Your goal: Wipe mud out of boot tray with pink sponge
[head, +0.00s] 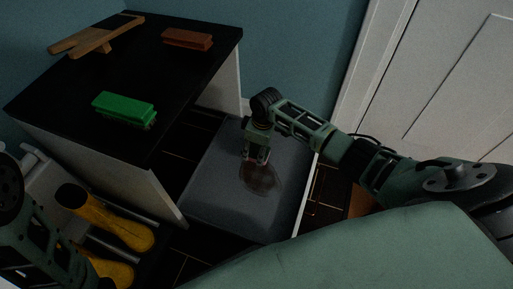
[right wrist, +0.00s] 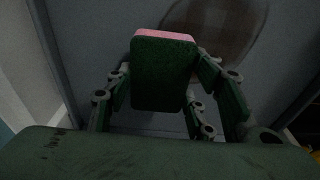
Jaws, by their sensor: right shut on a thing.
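The grey boot tray (head: 215,190) lies on the floor to the right of the black-topped cabinet. A brown mud patch (head: 262,180) is on its surface, and the patch also shows in the right wrist view (right wrist: 230,25). My right gripper (head: 257,158) is over the tray beside the mud patch. In the right wrist view it is shut on the sponge (right wrist: 164,75), which has a dark green face and a pink edge. Whether the sponge touches the tray I cannot tell. My left arm is at the lower left of the head view; its fingers are not visible.
The black-topped cabinet (head: 180,75) holds a green brush (head: 124,109), a reddish-brown brush (head: 187,39) and a wooden boot jack (head: 95,36). Yellow boots (head: 120,222) lie on a rack at lower left. A white door (head: 450,90) stands at right.

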